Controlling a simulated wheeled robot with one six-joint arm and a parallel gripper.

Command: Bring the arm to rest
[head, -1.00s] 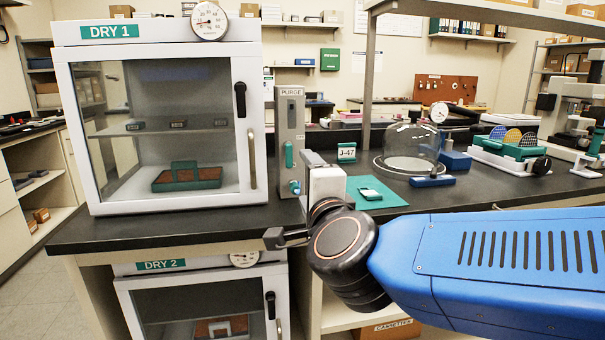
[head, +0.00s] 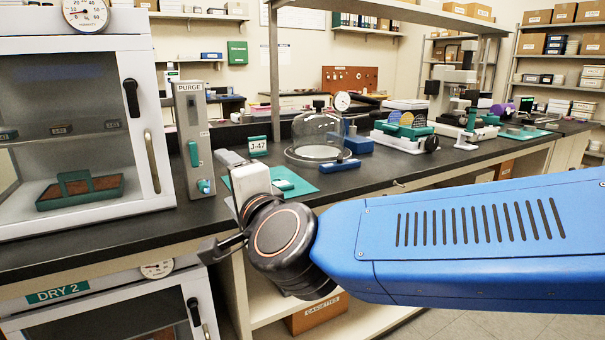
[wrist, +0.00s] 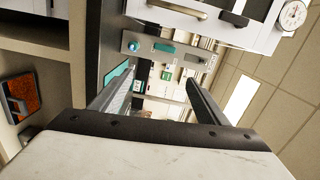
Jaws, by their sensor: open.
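My blue arm (head: 450,240) reaches in from the right in the head view, in front of the bench edge. My gripper shows in the wrist view (wrist: 150,95), its two dark fingers apart with nothing between them. The gripper is near the bench front, by the purge panel (head: 190,140) and the teal mat (head: 295,186).
The drying cabinet (head: 160,60) stands left on the black bench (head: 110,240), with a second cabinet (head: 90,310) below. A glass bell jar (head: 318,133), a J-47 sign (head: 258,146) and a wafer holder (head: 402,135) stand behind my arm. Floor shows at lower right.

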